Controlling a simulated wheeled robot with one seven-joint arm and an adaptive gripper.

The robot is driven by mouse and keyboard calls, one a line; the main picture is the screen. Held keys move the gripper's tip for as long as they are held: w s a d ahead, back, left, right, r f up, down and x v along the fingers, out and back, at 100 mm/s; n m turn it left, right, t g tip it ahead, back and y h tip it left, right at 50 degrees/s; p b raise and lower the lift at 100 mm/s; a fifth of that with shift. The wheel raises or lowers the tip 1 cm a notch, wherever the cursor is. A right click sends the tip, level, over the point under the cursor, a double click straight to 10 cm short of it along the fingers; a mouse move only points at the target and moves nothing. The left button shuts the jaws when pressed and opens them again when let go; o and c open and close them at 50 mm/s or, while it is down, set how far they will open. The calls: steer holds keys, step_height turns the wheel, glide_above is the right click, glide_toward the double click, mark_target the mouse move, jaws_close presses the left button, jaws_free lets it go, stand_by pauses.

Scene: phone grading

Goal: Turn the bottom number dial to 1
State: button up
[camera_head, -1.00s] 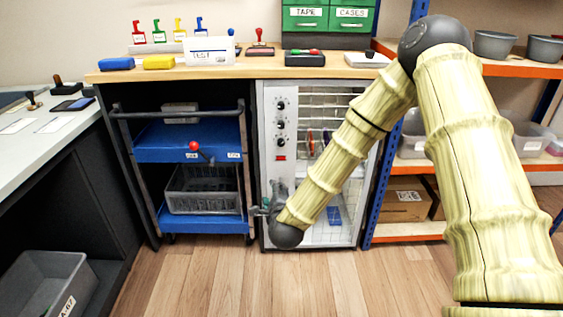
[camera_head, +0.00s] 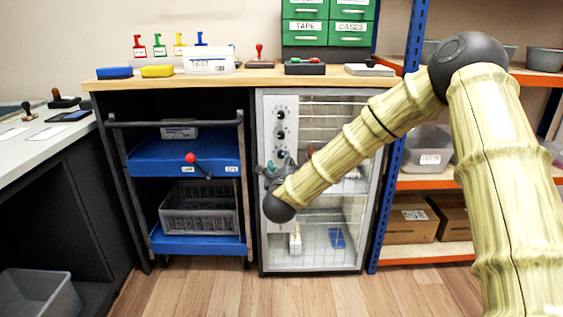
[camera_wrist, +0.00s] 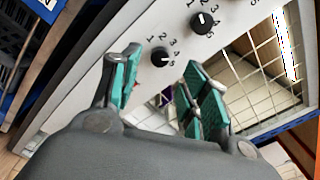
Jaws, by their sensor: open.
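The bottom number dial (camera_wrist: 160,57) is a round black knob with a light pointer mark, on the pale front panel of the cabinet (camera_head: 266,115). Printed numbers curve around it; I cannot read the pointer's setting surely. My gripper (camera_wrist: 165,70) is open, with teal-padded fingers, just below the dial and apart from it. In the head view my gripper (camera_head: 275,170) is at the panel's lower part. The middle dial (camera_wrist: 201,20) shows farther up the panel, and the top dial (camera_head: 281,114) shows in the head view.
The cabinet's wire-grid window (camera_head: 335,215) lies right of the panel. Orange shelves (camera_head: 430,182) are at the right. The wood floor (camera_head: 200,285) in front is clear.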

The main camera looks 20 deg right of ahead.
mark_target(281, 156)
steer(key=shift+b+x, duration=0.65)
steer(key=shift+x, duration=2.1)
jaws_close()
